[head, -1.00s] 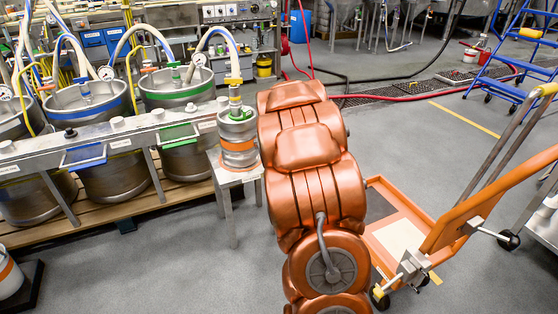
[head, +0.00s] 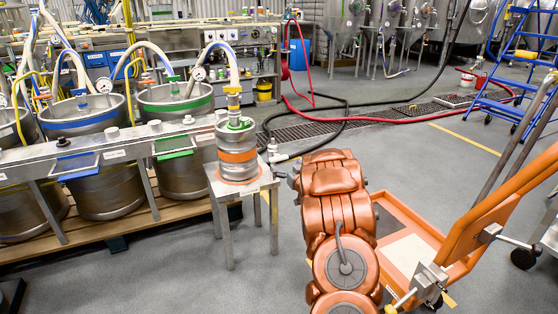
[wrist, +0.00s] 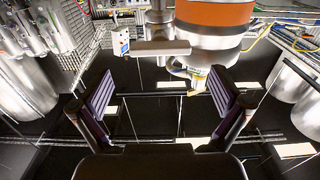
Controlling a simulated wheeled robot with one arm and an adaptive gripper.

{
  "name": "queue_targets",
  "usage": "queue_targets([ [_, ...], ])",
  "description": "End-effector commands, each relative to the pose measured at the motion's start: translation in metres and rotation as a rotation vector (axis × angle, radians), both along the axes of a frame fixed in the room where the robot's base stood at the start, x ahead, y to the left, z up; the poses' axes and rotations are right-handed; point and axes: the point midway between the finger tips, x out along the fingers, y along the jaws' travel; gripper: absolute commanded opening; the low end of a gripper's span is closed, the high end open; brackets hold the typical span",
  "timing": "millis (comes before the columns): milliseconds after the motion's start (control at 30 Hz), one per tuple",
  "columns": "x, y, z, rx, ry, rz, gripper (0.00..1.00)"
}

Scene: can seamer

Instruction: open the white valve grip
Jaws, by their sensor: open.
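The white valve grip (head: 272,146) appears small and pale beside the metal stand, close to the end of my arm. In the wrist view a pale crossbar (wrist: 161,48) on a vertical metal stem looks like this grip, though I cannot be sure. My gripper (wrist: 166,97) is open, its two ridged pads wide apart with nothing between them. The crossbar lies beyond the pads, near the top centre, and does not appear touched. In the head view my gripper is small and partly hidden by my arm.
A keg with an orange band (head: 238,156) stands on the metal stand (head: 246,187), close to my arm. It also shows in the wrist view (wrist: 214,14). Large kegs (head: 92,125) line the left. An orange cart (head: 406,222) is at right. Hoses cross the floor behind.

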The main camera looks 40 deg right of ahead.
Motion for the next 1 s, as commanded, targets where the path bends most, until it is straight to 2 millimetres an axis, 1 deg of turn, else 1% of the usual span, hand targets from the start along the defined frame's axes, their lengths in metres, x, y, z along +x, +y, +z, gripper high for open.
queue_targets([
  [33,0.006,-0.001,0.000,-0.002,-0.003,0.002,1.00],
  [300,0.035,-0.011,0.001,-0.003,-0.004,0.002,1.00],
  [500,0.052,-0.018,-0.002,0.000,0.000,0.000,1.00],
  [667,0.058,-0.020,0.001,-0.001,-0.003,0.000,1.00],
  [900,0.059,-0.020,0.001,0.000,-0.001,0.000,1.00],
  [967,0.059,-0.020,0.001,0.000,-0.001,0.000,0.95],
  [1000,0.059,-0.020,0.001,0.000,-0.001,0.000,0.91],
])
